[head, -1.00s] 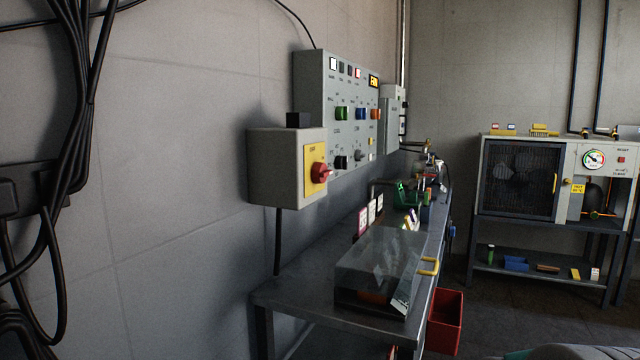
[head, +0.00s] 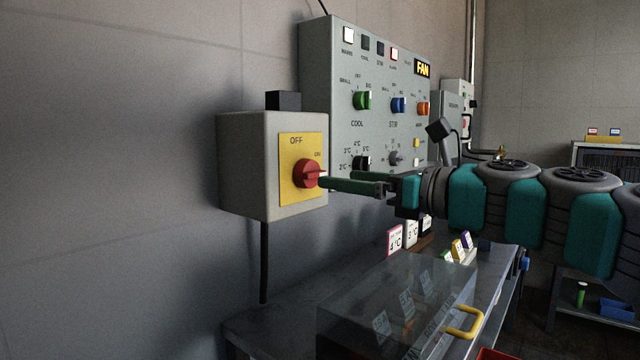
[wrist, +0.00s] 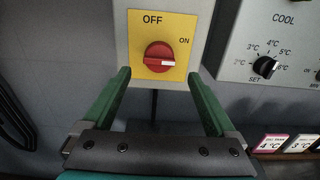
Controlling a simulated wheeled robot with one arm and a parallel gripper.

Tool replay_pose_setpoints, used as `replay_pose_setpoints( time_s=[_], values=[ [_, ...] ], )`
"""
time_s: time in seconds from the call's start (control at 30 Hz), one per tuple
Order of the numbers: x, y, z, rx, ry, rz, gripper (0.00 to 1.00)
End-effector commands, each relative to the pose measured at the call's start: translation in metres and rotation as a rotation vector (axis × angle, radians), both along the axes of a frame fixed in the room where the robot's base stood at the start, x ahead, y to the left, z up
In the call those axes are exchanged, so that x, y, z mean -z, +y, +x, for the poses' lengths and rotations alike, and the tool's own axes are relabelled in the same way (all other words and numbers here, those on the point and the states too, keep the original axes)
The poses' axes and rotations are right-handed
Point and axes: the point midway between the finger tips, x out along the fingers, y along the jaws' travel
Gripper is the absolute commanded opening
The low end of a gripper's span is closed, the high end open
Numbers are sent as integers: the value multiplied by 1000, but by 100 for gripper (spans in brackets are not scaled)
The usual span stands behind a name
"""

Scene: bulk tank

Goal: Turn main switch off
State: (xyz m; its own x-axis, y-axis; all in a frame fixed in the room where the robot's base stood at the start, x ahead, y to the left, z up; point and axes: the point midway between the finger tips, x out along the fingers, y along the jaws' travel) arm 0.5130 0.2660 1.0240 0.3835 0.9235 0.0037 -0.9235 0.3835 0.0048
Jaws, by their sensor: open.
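The main switch is a grey box (head: 245,160) on the wall with a yellow plate (head: 290,188) marked OFF and ON and a red rotary knob (head: 308,174). In the wrist view the red knob (wrist: 159,56) has its white mark pointing right, below the ON label; OFF is at the top. My gripper (head: 325,182) reaches in from the right with its green fingers level with the knob. In the wrist view my gripper (wrist: 158,80) is open, one finger low on each side of the knob. Whether the fingertips touch the plate or knob is unclear.
A control panel (head: 335,90) with several knobs and lamps is on the wall right of the switch. Below are a bench (head: 270,325), a clear cover (head: 370,300) with a yellow handle (head: 464,322), and small temperature cards (head: 395,240). Wall left of the switch is bare.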

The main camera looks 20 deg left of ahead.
Motion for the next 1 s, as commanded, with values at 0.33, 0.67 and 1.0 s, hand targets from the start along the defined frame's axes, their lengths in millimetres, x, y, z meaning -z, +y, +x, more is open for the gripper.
replay_pose_setpoints(
  time_s=[0.33, 0.67, 1.0],
  values=[
    [3, 49, 19, -2, 0, -7, 92],
    [1, 60, 23, -2, -3, -5, 92],
    [1, 59, 23, -1, -3, -6, 67]
  ],
)
